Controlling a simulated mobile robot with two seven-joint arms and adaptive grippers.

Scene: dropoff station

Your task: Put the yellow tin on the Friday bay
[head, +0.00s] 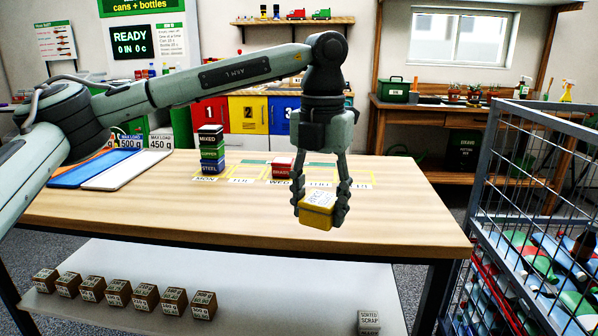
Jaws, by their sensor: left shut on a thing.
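My left gripper (322,198) points down over the front of the wooden table. It is shut on the yellow tin (316,216), which has a pale label on top and is held tilted. I cannot tell how high the tin is above the table. A row of yellow-outlined day bays lies behind it, with labels such as MON, TUE, WED and THU. The Friday bay (362,186) is at the right end of the row, its label partly hidden by my gripper. It looks empty in the part that shows. My right gripper is not in view.
A red tin (282,168) sits on the WED bay. A stack of green and blue tins (210,150) stands at the MON bay. Blue and white boards (128,170) lie at the table's left. A wire cage (520,200) stands to the right. The table's (420,215) right front is clear.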

